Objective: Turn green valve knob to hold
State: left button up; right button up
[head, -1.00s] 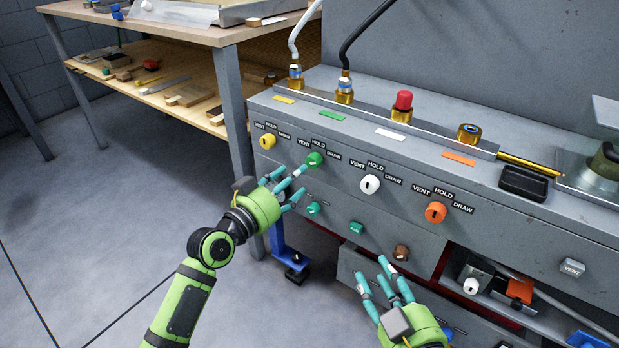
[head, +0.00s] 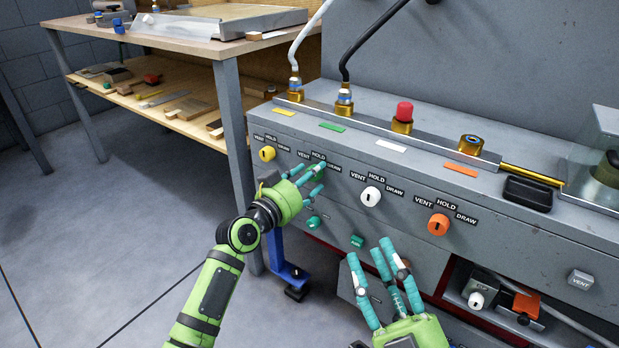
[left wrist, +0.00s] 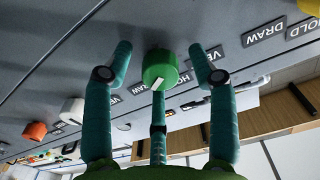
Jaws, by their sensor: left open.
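The green valve knob (left wrist: 160,66) sits on the grey panel of the cabinet. In the left wrist view it lies between the spread fingers of my left gripper (left wrist: 158,70), with a white pointer mark on its face. Its labels are partly hidden by the fingers, so I cannot tell its setting. In the head view my left gripper (head: 312,177) is in front of the knob and mostly covers it. The gripper is open, and I see no clear finger contact. My right gripper (head: 376,258) is open and empty, low in front of the cabinet.
A yellow knob (head: 267,154) is left of the green one; a white knob (head: 372,196) and an orange knob (head: 438,224) are to the right. Small teal knobs (head: 357,241) sit below. A wooden workbench (head: 180,42) stands at the left. Grey floor is clear in front.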

pick_arm(q)
jog(key=c, duration=1.1)
jog(key=shift+c, duration=0.2)
jog(key=shift+s+d+f+n+p, duration=0.1)
jog(key=shift+n+p, duration=0.85)
jog(key=shift+n, duration=2.05)
jog(key=shift+f+n+p, duration=0.1)
jog(key=shift+n+p, duration=0.85)
jog(key=shift+n, duration=2.05)
pick_arm(e)
jog(key=s+d+f+m+g+h, duration=0.1)
jog(key=d+f+g+h, duration=0.2)
jog(key=f+g, duration=0.3)
jog(key=s+d+f+m+g+h, duration=0.1)
jog(key=d+f+g+h, duration=0.2)
jog(key=f, duration=1.1)
jog(key=shift+s+d+f+m+g, duration=0.3)
jog(key=shift+d+f+g, duration=0.1)
jog(key=shift+g, duration=1)
jog(key=shift+h, duration=0.3)
